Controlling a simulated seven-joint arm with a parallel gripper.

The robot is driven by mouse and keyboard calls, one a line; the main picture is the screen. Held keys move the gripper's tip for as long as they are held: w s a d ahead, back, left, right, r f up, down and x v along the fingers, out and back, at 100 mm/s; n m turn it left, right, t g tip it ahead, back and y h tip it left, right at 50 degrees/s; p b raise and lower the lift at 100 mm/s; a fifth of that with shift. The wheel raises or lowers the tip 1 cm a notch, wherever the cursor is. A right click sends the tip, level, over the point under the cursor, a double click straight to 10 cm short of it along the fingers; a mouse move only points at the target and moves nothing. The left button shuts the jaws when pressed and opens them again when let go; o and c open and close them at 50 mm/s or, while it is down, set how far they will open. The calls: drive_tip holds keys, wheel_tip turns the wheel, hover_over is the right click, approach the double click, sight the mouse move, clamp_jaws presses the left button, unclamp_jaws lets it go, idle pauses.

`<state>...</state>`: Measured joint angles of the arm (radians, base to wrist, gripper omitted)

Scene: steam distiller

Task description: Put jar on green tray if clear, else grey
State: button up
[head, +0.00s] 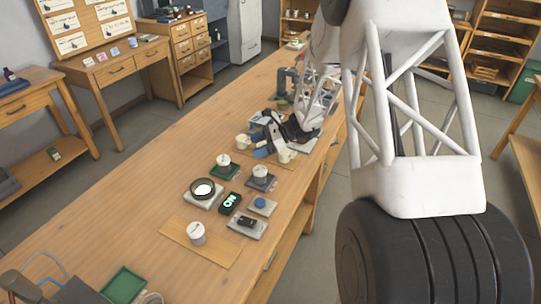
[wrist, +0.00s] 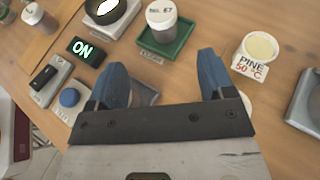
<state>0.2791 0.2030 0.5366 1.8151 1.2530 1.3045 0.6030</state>
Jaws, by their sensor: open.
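A white-lidded jar labelled "No. 67" (wrist: 161,17) stands upright on the green tray (wrist: 172,48); the tray also shows in the head view (head: 216,173). Another white-lidded jar (head: 261,171) stands on the dark grey tray (head: 270,185), which is mostly hidden behind my gripper in the wrist view (wrist: 146,94). A third white-lidded jar (head: 197,232) stands on a wooden board; it shows at top left in the wrist view (wrist: 36,15). My gripper (wrist: 163,72) is open, its blue fingers apart with nothing seen between them. In the head view it is beyond the trays (head: 264,146).
A cup labelled "PINE 50 °C" (wrist: 258,48) stands right of my gripper. A round bright lamp (head: 203,189), a display reading "ON" (wrist: 86,50), a blue button (wrist: 70,97) and a black switch (wrist: 43,76) are nearby.

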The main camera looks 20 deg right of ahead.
drive_tip(key=s+a+r+n+g+h, duration=0.1)
drive_tip(key=s+a+r+n+h, duration=0.3)
drive_tip(key=s+r, duration=0.5)
drive_tip(key=s+a+r+n+g+h, duration=0.2)
drive_tip(key=s+r+n, duration=0.45)
drive_tip(key=s, duration=0.45)
drive_tip(key=s+d+r+n+t+h, duration=0.1)
drive_tip(key=s+r+n+h, duration=0.2)
drive_tip(key=s, duration=0.8)
drive_tip(key=s+d+r+n+t+h, duration=0.1)
drive_tip(key=s+r+n+h, duration=0.3)
drive_tip(key=s, duration=0.7)
drive_tip(key=shift+d+r+n+t, duration=0.2)
drive_tip(key=shift+d+n+t, duration=0.15)
drive_tip(key=shift+n+t, duration=0.6)
drive_tip(key=shift+s, duration=0.1)
